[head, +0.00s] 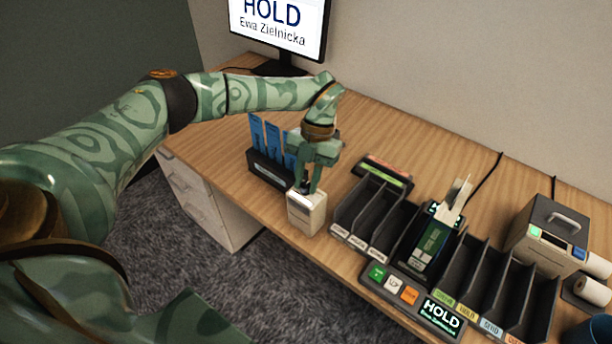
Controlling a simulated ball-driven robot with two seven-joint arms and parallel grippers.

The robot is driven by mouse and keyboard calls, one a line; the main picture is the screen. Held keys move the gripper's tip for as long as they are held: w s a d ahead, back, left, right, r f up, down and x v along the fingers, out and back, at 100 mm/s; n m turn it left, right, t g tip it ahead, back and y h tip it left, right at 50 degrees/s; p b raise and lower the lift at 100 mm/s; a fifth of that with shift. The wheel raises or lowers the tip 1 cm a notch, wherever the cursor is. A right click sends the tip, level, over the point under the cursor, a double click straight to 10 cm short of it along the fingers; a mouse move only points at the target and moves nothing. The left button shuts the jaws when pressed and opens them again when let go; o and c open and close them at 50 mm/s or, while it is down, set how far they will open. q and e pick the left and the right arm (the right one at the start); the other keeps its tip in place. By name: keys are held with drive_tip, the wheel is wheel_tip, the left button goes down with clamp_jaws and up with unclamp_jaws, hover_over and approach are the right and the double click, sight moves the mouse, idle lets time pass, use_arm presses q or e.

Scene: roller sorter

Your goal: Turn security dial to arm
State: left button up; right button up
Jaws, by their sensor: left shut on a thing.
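My left gripper (309,190) points down at the top of a small off-white box (306,215) at the front edge of the desk. Its fingers are shut on a small part at the box's top, which I take to be the security dial. The fingers hide most of that part, so its marks and the way it points cannot be read. The box stands upright on the desk. My right gripper is not in view.
A dark holder with blue cards (272,150) stands just left of the box. To its right is a black slotted sorter (470,270) with coloured buttons and a HOLD display (441,314). A grey printer-like box (547,235) stands far right. A monitor (280,25) reads HOLD, Ewa Zielnicka.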

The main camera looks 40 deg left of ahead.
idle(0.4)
use_arm(q)
drive_tip(key=o, duration=1)
drive_tip(key=p+v, duration=0.1)
drive_tip(key=v, duration=1.5)
drive_tip(key=shift+w+r+p, duration=0.1)
drive_tip(key=shift+r+p, duration=0.1)
drive_tip(key=shift+p, duration=0.2)
drive_tip(key=shift+f, duration=0.1)
